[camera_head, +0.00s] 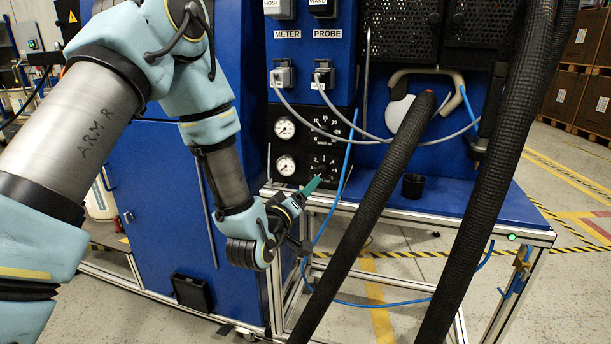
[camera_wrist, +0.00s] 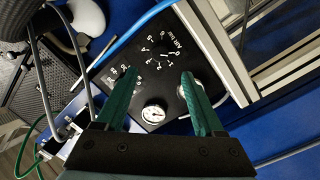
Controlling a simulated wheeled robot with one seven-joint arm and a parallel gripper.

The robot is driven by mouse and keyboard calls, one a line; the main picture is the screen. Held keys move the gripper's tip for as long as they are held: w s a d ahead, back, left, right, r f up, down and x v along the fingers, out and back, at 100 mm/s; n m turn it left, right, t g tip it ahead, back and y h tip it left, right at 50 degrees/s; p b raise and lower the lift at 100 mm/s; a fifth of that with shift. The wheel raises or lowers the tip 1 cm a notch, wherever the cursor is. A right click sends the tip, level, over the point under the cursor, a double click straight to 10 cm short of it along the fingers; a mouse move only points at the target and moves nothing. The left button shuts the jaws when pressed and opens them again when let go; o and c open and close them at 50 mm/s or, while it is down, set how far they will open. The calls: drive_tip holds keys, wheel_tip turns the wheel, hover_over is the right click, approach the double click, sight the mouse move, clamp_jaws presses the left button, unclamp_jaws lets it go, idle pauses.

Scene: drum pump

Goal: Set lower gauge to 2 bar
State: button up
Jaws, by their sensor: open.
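A black panel on the blue cabinet carries an upper gauge (camera_head: 285,128) and a lower gauge (camera_head: 285,165), both round and white-faced. Each has a black dial with white numbers to its right: the upper dial (camera_head: 323,123) and the lower dial (camera_head: 319,167). My gripper (camera_head: 312,187) is in front of the panel's lower edge, below the lower dial. In the wrist view its green fingers (camera_wrist: 160,88) are apart with nothing between them. There the lower dial (camera_wrist: 163,52) lies beyond the fingertips, and the right finger partly covers one gauge. The needle readings are too small to tell.
A blue hose (camera_head: 346,165) runs down just right of the panel. Grey cables from the probe connectors (camera_head: 324,75) loop across above it. Thick black hoses (camera_head: 375,210) hang in front of the blue table, where a black cup (camera_head: 413,185) stands. Metal frame rails edge the table.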

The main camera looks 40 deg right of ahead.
sight(321, 173)
drive_tip(key=p+x, duration=0.1)
drive_tip(key=x, duration=0.8)
drive_tip(key=shift+p, duration=0.35)
drive_tip(key=shift+c, duration=0.2)
clamp_jaws()
